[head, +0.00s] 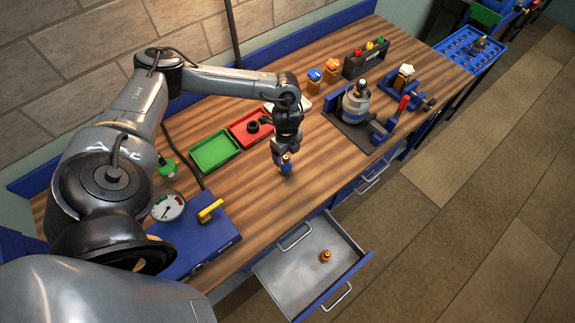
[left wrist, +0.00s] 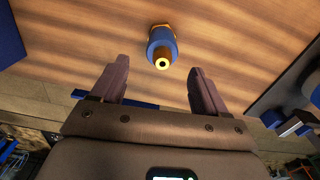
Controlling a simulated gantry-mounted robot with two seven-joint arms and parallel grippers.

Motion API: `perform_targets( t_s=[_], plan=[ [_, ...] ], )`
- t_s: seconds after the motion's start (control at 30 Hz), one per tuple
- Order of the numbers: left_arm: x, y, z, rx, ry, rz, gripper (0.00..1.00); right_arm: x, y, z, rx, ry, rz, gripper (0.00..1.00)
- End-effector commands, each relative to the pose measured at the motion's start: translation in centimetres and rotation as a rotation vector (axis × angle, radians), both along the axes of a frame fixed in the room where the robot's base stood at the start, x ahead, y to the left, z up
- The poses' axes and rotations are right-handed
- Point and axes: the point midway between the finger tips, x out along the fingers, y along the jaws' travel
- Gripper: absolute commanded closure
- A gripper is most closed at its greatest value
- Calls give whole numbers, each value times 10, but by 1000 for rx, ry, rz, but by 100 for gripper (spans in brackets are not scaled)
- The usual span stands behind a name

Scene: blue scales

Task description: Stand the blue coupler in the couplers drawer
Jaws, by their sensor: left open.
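The blue coupler (head: 286,164), with a brass tip, stands on the wooden bench top below my left gripper (head: 282,150). In the left wrist view the blue coupler (left wrist: 161,46) shows its brass end toward the camera, just beyond the gap between the open fingers (left wrist: 158,72). The fingers appear empty and apart from it. An open grey drawer (head: 285,275) sticks out from the bench's front, with one small orange-brass coupler (head: 325,256) standing inside. No label is readable on it. My right gripper is not in view.
A green tray (head: 214,152) and a red tray (head: 250,129) lie left of the gripper. Bench between coupler and drawer is clear.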

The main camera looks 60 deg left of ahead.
Motion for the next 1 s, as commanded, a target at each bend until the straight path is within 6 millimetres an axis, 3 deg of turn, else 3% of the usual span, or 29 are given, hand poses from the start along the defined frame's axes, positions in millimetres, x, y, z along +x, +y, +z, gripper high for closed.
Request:
perform_targets(
  t_s=[0.1,0.37,0.7,1.0],
  plan=[
    [0,0,-14,0,0,0,26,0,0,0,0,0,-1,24],
    [0,1,-28,1,0,-1,26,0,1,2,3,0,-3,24],
    [0,6,-68,0,0,-1,26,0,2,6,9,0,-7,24],
    [0,6,-73,0,-3,-2,26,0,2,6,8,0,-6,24]
  ],
)
